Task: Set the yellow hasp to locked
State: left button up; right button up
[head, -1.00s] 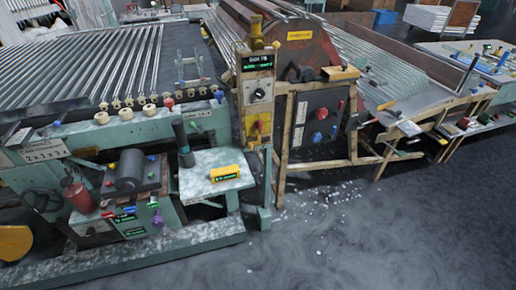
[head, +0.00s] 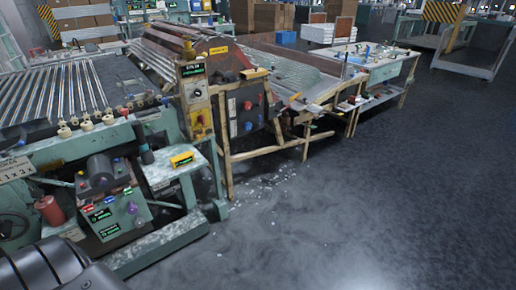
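A yellow fitting with a red part (head: 201,123) sits low on the upright control post (head: 196,92), left of the middle in the head view. It may be the yellow hasp, but it is too small to tell its shape or whether it is locked. A dark rounded part of my own arm shows at the bottom left corner, well in front of the post. Neither gripper's fingers are in view.
A small side table (head: 165,172) carries a yellow box (head: 181,160). A wooden frame (head: 262,150) stands right of the post. White bits (head: 262,183) litter the floor; the floor at right is clear.

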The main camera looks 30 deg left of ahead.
aim_at(198, 137)
jog(key=z, duration=0.65)
jog(key=i, duration=1.3)
jog(key=u, duration=0.25)
